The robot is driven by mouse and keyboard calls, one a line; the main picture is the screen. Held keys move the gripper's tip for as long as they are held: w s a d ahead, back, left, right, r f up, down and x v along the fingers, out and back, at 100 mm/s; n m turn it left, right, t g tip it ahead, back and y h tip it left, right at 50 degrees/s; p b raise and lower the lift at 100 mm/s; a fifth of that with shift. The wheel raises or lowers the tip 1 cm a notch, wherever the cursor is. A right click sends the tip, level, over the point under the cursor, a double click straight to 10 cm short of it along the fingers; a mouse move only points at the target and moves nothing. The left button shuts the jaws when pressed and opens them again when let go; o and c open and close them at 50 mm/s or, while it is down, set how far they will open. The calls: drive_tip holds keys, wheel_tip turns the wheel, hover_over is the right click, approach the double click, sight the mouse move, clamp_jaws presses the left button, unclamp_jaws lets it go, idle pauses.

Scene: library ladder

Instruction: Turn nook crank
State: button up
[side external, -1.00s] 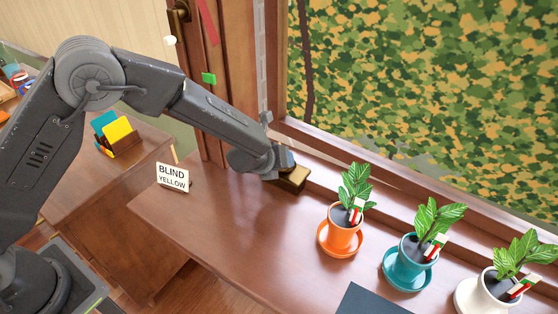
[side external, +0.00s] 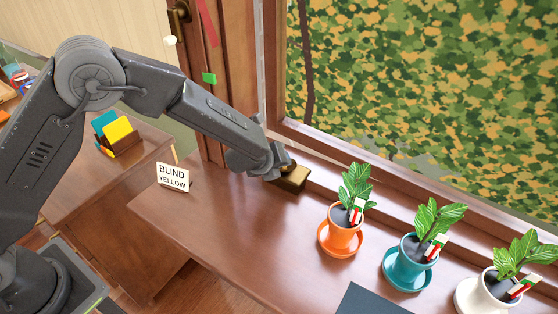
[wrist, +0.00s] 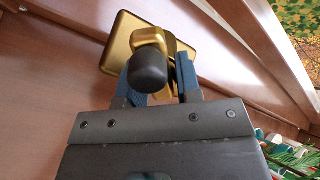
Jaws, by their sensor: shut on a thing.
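The crank is a brass piece with a dark rounded knob (wrist: 147,70) on a square brass base plate (wrist: 120,30) in the wrist view. In the side view, the brass base (side external: 293,180) sits on the wooden sill by the window frame. My gripper (wrist: 160,85) is shut on the crank, its blue-grey fingers on either side of the knob and brass arm. In the side view my gripper (side external: 280,160) reaches the brass base from the left and hides most of the crank.
A "BLIND YELLOW" card (side external: 173,177) stands on the desk (side external: 235,215) left of the crank. Potted plants in orange (side external: 343,236), teal (side external: 415,252) and white (side external: 490,290) pots stand to the right. A green tag (side external: 209,78) and red strip (side external: 207,22) hang by the window post.

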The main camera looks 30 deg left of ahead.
drive_tip(key=n, duration=0.6)
drive_tip(key=shift+s+a+f, duration=0.15)
drive_tip(key=shift+s+f, duration=0.1)
drive_tip(key=n, duration=0.5)
drive_tip(key=shift+s+f+t, duration=0.1)
drive_tip(key=shift+f+t, duration=0.1)
drive_tip(key=shift+t, duration=0.1)
drive_tip(key=shift+n, duration=0.4)
drive_tip(key=o, duration=0.8)
drive_tip(key=shift+o, duration=0.3)
drive_tip(key=shift+s+f, duration=0.1)
drive_tip(key=shift+s+f, duration=0.1)
drive_tip(key=shift+f, duration=0.05)
drive_tip(key=v, duration=0.8)
drive_tip(key=shift+w+r, duration=0.25)
drive_tip(key=shift+r, duration=0.15)
